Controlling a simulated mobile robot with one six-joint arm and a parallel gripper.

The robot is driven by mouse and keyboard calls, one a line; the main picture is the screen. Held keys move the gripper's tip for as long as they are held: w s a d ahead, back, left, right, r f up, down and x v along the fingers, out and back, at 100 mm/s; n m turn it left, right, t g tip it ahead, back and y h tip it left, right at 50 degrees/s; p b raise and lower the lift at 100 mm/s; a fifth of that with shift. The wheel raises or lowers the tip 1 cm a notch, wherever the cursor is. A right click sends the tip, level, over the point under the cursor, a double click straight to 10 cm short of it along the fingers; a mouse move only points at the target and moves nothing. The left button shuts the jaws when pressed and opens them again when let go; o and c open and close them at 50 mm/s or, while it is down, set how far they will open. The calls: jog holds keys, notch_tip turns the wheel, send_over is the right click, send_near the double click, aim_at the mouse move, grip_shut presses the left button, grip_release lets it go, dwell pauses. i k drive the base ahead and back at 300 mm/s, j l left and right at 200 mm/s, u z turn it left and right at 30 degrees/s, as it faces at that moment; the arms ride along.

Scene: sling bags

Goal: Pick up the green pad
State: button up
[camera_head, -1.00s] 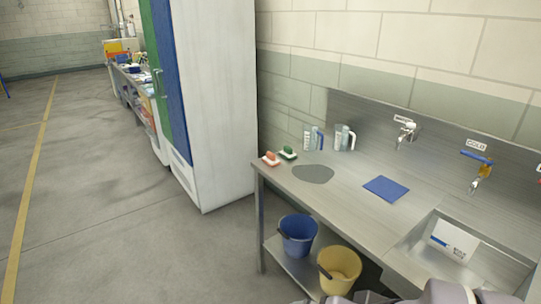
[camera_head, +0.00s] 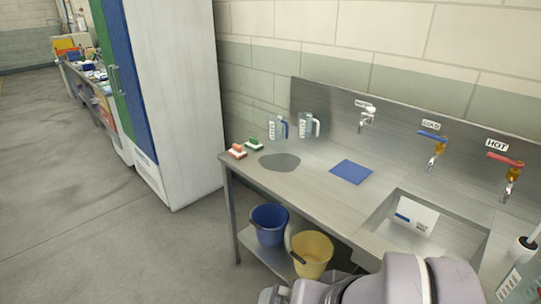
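The green pad (camera_head: 254,143) is a small green block with a pale underside. It lies at the far left end of the steel sink counter, near the wall. A similar red pad (camera_head: 237,151) lies just left of it, closer to the counter's left edge. Only pale grey links of my arm show at the bottom of the picture, well short of the pads. My gripper's fingers do not show.
The steel counter (camera_head: 306,192) holds two clear jugs, a dark round patch, a blue mat (camera_head: 351,172) and a sink at right. A blue bucket (camera_head: 268,225) and yellow bucket (camera_head: 312,254) stand on its lower shelf. A tall cabinet (camera_head: 180,100) stands left; floor before it is clear.

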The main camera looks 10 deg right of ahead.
aim_at(254, 144)
jog(key=i+j, duration=0.3)
jog(key=i, duration=0.3)
jog(key=i+j+z, duration=0.1)
jog(key=i+j, duration=0.2)
jog(key=i, duration=0.3)
jog(key=i+j, duration=0.3)
jog(key=i, duration=0.25)
jog(key=i+j, duration=0.35)
jog(key=i, duration=0.25)
jog(key=i+j+z, duration=0.1)
jog(key=i+j, duration=0.25)
jog(key=i, duration=0.25)
